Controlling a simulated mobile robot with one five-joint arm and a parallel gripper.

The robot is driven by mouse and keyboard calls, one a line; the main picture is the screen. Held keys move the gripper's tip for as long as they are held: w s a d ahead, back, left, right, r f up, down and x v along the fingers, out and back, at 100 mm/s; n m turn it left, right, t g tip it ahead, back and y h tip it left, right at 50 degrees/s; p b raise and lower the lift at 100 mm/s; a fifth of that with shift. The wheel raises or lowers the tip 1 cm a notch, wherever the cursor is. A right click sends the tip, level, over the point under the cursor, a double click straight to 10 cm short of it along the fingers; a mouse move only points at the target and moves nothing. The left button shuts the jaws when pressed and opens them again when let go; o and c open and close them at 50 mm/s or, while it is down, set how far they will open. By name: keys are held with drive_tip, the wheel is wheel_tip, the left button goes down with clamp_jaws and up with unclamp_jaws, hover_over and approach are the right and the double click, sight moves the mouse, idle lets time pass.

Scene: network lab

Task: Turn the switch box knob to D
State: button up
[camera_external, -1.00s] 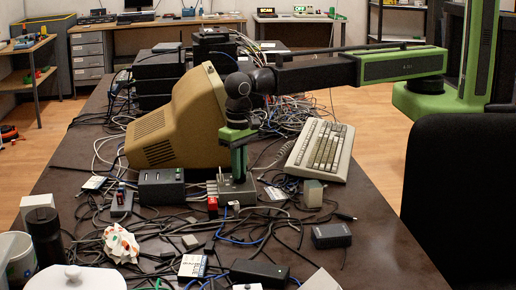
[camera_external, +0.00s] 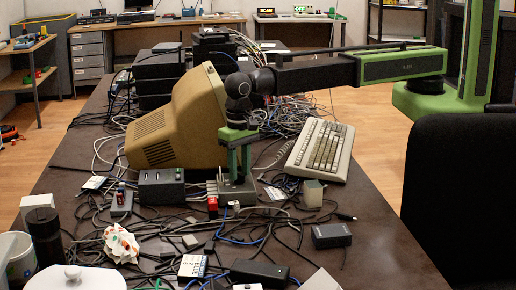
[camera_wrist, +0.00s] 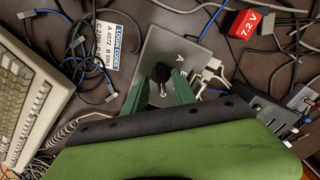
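The grey switch box (camera_external: 234,193) sits on the table in front of the beige monitor. I cannot tell which letter the knob points to. My gripper (camera_external: 238,173) points straight down over the box. In the wrist view my gripper (camera_wrist: 160,78) has its fingers apart, one on each side of the knob, with visible gaps. The palm hides the near part of the box.
The beige monitor (camera_external: 182,122) stands close behind and left, and a keyboard (camera_external: 320,150) lies to the right. A dark box with buttons (camera_external: 161,188) and a red 7.2 V block (camera_wrist: 246,24) are near the switch box. Cables cover much of the table.

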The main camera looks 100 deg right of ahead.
drive_tip(key=shift+r, duration=0.1)
wheel_tip(320, 180, up, 17)
drive_tip(key=p, duration=1.7)
drive_tip(key=shift+r, duration=0.1)
drive_tip(key=b, duration=1.7)
approach(239, 173)
drive_tip(key=shift+m, duration=0.4)
wheel_tip(239, 173, down, 9)
drive_tip(key=shift+w+d+r, duration=0.1)
drive_tip(key=shift+r, duration=0.1)
